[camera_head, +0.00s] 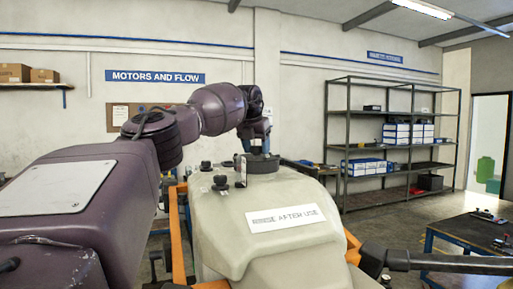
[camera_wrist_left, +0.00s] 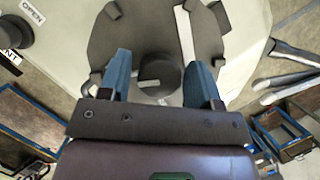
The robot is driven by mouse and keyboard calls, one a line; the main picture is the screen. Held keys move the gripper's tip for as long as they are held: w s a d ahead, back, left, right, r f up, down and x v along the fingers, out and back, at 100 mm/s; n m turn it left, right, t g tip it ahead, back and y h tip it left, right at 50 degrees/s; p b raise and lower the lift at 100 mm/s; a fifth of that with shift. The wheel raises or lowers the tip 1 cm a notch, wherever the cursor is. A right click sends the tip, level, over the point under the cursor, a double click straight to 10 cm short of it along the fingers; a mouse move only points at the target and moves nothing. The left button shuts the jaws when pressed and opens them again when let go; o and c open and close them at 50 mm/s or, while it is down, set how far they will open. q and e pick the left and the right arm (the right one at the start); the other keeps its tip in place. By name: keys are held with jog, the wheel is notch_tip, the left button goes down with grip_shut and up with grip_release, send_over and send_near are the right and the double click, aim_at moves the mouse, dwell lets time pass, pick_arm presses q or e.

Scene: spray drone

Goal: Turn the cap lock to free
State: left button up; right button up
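The dark grey tank cap (camera_head: 262,166) sits on top of the pale tank (camera_head: 225,225). In the left wrist view the cap (camera_wrist_left: 112,40) is a wide lobed disc with a light bar on it. A round dark knob (camera_wrist_left: 158,75), the likely cap lock, stands on the cap and carries a short light mark. My left gripper (camera_head: 257,146) points down over the cap. In the left wrist view its blue fingers (camera_wrist_left: 162,72) are open, one on each side of the knob, with visible gaps. The right gripper is not in view.
Small black fittings (camera_head: 220,182) stand on the tank left of the cap. The wrist view shows an OPEN label (camera_wrist_left: 32,12) beside a black knob (camera_wrist_left: 15,32). A dark boom (camera_head: 440,263) extends right. Shelves (camera_head: 395,150) stand behind.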

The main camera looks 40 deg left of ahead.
pick_arm(q)
jog(key=c, duration=0.7)
jog(key=n+g+y, duration=0.1)
jog(key=n, duration=0.3)
jog(key=n+g+y, duration=0.1)
jog(key=n, duration=0.2)
jog(key=shift+n+p, duration=0.3)
jog(key=shift+n, duration=0.1)
jog(key=n+g, duration=0.1)
jog(key=n, duration=0.1)
jog(key=n+y, duration=0.1)
jog(key=n, duration=0.2)
jog(key=shift+g, duration=0.4)
jog(key=shift+f+n+g, duration=0.1)
jog(key=shift+n+g, duration=0.2)
jog(key=shift+n, duration=0.4)
jog(key=o, duration=0.9)
jog(key=shift+o, duration=0.2)
